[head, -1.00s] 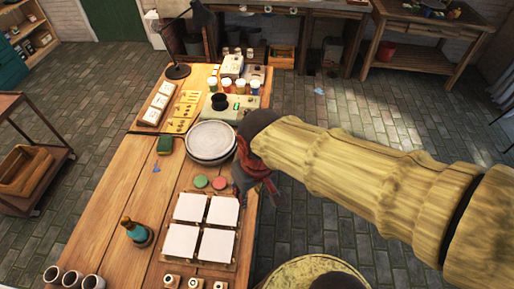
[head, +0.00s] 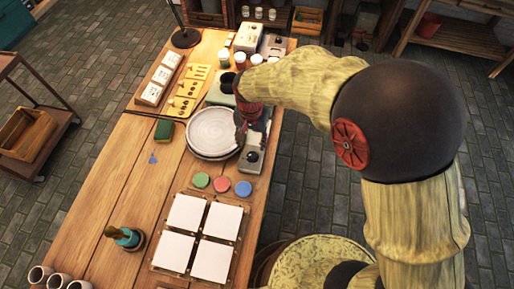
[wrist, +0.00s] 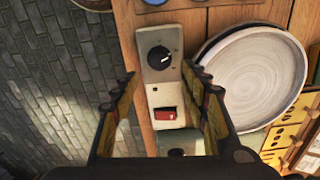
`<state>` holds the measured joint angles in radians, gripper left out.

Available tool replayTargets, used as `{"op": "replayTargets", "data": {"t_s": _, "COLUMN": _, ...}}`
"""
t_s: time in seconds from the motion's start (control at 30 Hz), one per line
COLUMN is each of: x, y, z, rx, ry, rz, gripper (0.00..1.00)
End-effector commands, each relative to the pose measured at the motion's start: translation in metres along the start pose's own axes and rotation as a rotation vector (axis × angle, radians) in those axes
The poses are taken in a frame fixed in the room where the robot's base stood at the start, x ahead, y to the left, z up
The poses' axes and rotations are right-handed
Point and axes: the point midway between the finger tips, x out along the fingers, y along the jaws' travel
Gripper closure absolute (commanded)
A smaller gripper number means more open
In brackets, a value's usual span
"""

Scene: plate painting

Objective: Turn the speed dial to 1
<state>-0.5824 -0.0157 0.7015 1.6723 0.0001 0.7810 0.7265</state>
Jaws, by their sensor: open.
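The speed dial (wrist: 158,59) is a black round knob with a white pointer line, on a pale grey control box (wrist: 160,92) that also carries a red switch (wrist: 165,114). In the wrist view the pointer is tilted toward the right; the scale marks are too small to read. The dial also shows in the head view (head: 252,156), beside the round plates. My gripper (wrist: 160,76) is open and empty, with its fingers either side of the box in the wrist view and the dial just beyond the tips. I see no contact with the dial.
Stacked pale round plates (wrist: 255,68) lie close beside the control box. Red, green and blue discs (head: 222,184) and white tiles (head: 186,212) lie nearer. Several paint jars (head: 223,58) stand farther back. The table's right edge runs close to the box.

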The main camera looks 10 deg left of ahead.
Motion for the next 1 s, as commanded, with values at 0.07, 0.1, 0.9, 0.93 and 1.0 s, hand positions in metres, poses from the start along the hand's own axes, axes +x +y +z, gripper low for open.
{"op": "replayTargets", "data": {"t_s": 0.07, "x": 0.01, "y": 0.001, "z": 0.001, "rx": 0.003, "ry": -0.003, "rz": 0.003, "gripper": 0.55}}
{"op": "replayTargets", "data": {"t_s": 0.1, "x": 0.016, "y": 0.001, "z": 0.001, "rx": 0.002, "ry": -0.004, "rz": 0.004, "gripper": 0.55}}
{"op": "replayTargets", "data": {"t_s": 0.9, "x": 0.075, "y": 0.001, "z": 0.001, "rx": -0.001, "ry": -0.002, "rz": 0.002, "gripper": 0.56}}
{"op": "replayTargets", "data": {"t_s": 0.93, "x": 0.075, "y": 0.001, "z": 0.001, "rx": -0.001, "ry": -0.002, "rz": 0.002, "gripper": 0.57}}
{"op": "replayTargets", "data": {"t_s": 1.0, "x": 0.075, "y": 0.001, "z": 0.001, "rx": -0.001, "ry": -0.002, "rz": 0.002, "gripper": 0.61}}
